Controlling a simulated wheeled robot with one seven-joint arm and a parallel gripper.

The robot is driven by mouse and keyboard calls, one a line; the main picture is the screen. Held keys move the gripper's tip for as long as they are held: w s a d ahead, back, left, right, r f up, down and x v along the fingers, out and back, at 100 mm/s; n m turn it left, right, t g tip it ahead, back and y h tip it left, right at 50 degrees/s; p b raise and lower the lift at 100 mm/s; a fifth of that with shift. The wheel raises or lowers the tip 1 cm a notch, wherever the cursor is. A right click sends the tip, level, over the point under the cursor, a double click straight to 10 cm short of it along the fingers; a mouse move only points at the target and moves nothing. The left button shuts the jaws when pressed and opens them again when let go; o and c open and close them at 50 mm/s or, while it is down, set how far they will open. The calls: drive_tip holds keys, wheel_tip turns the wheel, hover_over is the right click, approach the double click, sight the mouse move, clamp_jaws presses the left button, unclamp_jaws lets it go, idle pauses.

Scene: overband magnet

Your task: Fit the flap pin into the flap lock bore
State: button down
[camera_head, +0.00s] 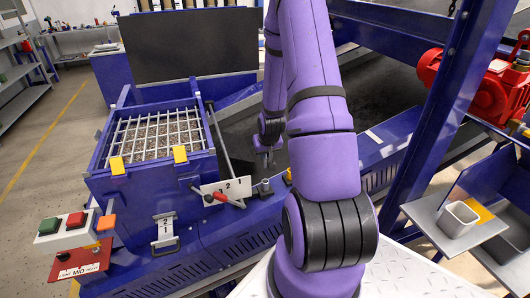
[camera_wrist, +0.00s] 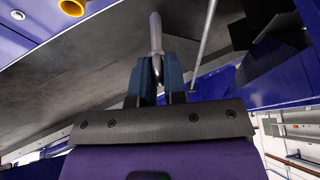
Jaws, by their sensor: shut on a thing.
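My gripper (camera_head: 267,150) is at the end of my purple arm, pointing down beside the flap lever and above the blue frame. In the wrist view, my gripper (camera_wrist: 154,72) has its two dark blue fingers shut on a grey metal pin (camera_wrist: 156,34), which sticks out past the fingertips with a rounded end. I take it as the flap pin. A small dark fitting (camera_head: 264,187) stands right of the plate. I cannot make out the lock bore's opening.
A blue hopper with a white grid (camera_head: 155,133) stands at left, with yellow blocks on its rim. A red-handled piece (camera_head: 215,197) lies at the plate. A blue post (camera_head: 440,120) and a red motor (camera_head: 485,85) are at right.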

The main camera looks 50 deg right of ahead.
sight(265, 164)
drive_tip(key=shift+f, duration=2.85)
drive_tip(key=shift+f, duration=2.8)
drive_tip(key=c, duration=1.1)
unclamp_jaws()
drive_tip(key=shift+r, duration=0.1)
drive_tip(key=v, duration=1)
drive_tip(key=shift+s+r, duration=0.2)
drive_tip(key=shift+r, duration=0.05)
drive_tip(key=shift+a, duration=0.1)
